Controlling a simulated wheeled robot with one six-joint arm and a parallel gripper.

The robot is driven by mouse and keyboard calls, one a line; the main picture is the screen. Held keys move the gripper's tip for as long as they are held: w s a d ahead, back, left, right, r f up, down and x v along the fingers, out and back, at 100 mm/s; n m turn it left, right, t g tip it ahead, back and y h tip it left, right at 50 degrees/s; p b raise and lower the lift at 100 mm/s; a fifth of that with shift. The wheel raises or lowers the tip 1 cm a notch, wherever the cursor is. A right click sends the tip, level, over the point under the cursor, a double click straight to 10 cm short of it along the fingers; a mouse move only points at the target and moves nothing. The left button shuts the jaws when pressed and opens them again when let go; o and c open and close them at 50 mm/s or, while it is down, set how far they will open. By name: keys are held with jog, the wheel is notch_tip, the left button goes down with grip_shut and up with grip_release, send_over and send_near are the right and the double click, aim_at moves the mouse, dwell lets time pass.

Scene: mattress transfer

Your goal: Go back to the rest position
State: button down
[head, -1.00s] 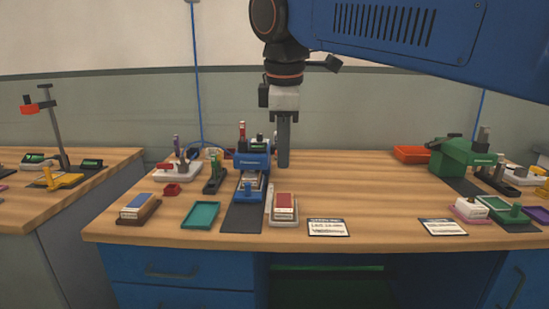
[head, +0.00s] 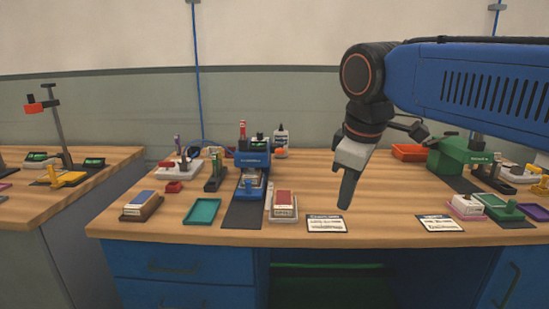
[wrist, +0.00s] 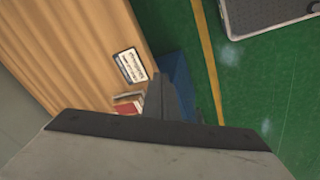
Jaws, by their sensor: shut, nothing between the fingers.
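My gripper (head: 346,188) hangs from my blue arm above the middle of the wooden workbench (head: 380,195) in the head view. Its dark fingers are shut together, pointing down and tilted slightly, with nothing between them. It is right of the blue bench machine (head: 252,165) and above the left printed card (head: 326,224). In the wrist view, my gripper fingers (wrist: 178,100) reach out over the bench's front edge, beside the same card (wrist: 130,66) and a red-topped block (wrist: 128,104).
The bench holds a teal tray (head: 202,212), a red-topped block on a tray (head: 284,205), an orange tray (head: 408,152) and a green machine (head: 458,156). A second card (head: 439,223) lies to the right. Green floor (wrist: 240,90) shows past the bench edge.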

jog(key=s+d+f+m, duration=0.5)
jog(key=s+d+f, duration=0.1)
jog(key=f, duration=0.4)
jog(key=s+d+f+m+t, duration=0.1)
jog(key=s+d+f+m, duration=0.5)
jog(key=f, duration=0.5)
jog(key=shift+s+d+m+t, duration=0.3)
jog(key=shift+s+d, duration=0.2)
jog(key=shift+d, duration=0.75)
